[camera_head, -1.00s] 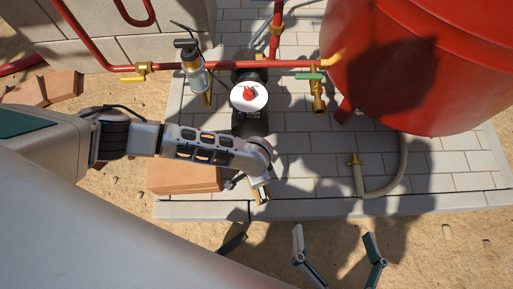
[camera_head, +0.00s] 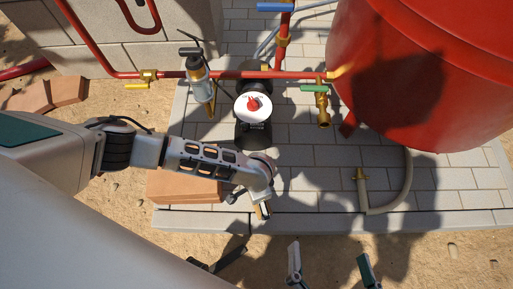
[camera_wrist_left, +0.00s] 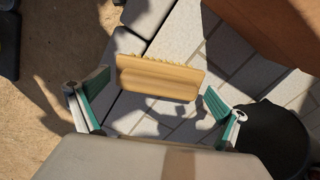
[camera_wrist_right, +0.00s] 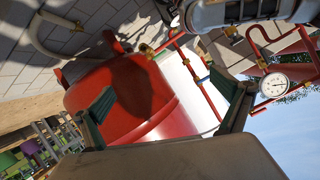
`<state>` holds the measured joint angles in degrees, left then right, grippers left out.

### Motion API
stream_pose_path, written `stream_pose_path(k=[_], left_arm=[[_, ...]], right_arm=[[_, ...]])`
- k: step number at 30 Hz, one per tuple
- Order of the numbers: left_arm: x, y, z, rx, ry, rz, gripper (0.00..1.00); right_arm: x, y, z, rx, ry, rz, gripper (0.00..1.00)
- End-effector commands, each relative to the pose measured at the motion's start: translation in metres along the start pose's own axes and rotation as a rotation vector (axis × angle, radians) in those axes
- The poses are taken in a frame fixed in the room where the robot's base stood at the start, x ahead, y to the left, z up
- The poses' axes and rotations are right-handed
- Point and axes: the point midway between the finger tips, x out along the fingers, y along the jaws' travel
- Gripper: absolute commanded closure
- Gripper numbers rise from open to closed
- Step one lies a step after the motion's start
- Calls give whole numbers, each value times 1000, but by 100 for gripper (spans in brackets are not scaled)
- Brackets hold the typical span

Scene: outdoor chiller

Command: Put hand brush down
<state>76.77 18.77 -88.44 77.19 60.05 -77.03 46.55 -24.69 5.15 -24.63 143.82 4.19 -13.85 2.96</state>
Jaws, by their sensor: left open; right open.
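The hand brush (camera_wrist_left: 158,80), with a tan wooden body and pale bristles along one side, is between the fingers of my left gripper (camera_wrist_left: 157,82) in the left wrist view. The jaws are open, with one finger near each end of the brush. It is over the grey paving near its sandy edge; I cannot tell whether it fully rests there. In the head view my left gripper (camera_head: 262,208) points down at the paving edge and mostly hides the brush. My right gripper (camera_head: 330,268) is open and empty over the sand at the bottom.
A black device with a white top (camera_head: 253,106) stands on the paving beyond my left gripper. Orange bricks (camera_head: 182,187) lie left of it. A large red tank (camera_head: 425,75), red pipes (camera_head: 255,75) and a beige hose (camera_head: 395,195) are around. Paving right of the brush is clear.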

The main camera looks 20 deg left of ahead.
Motion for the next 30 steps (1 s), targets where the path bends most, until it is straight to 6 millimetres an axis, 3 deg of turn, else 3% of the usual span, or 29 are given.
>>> stream_pose_path(k=[3, 11, 16, 22, 30], left_arm=[[-17, -4, -3, -1, 6, -6, 0], [-76, -8, -8, -1, 16, -16, 0], [-105, -6, -5, 0, 12, -13, 0], [-122, -2, -2, 0, 5, -5, 0], [-122, 0, 0, 0, -1, 1, 0]], right_arm=[[0, -1, -12, -37, 15, -1, 0], [-8, 36, -34, -328, -20, 63, 0], [-13, 48, -22, -377, -64, 82, 0], [-17, 58, -12, -405, -98, 97, 0], [-18, 61, -5, -409, -114, 100, 0]])
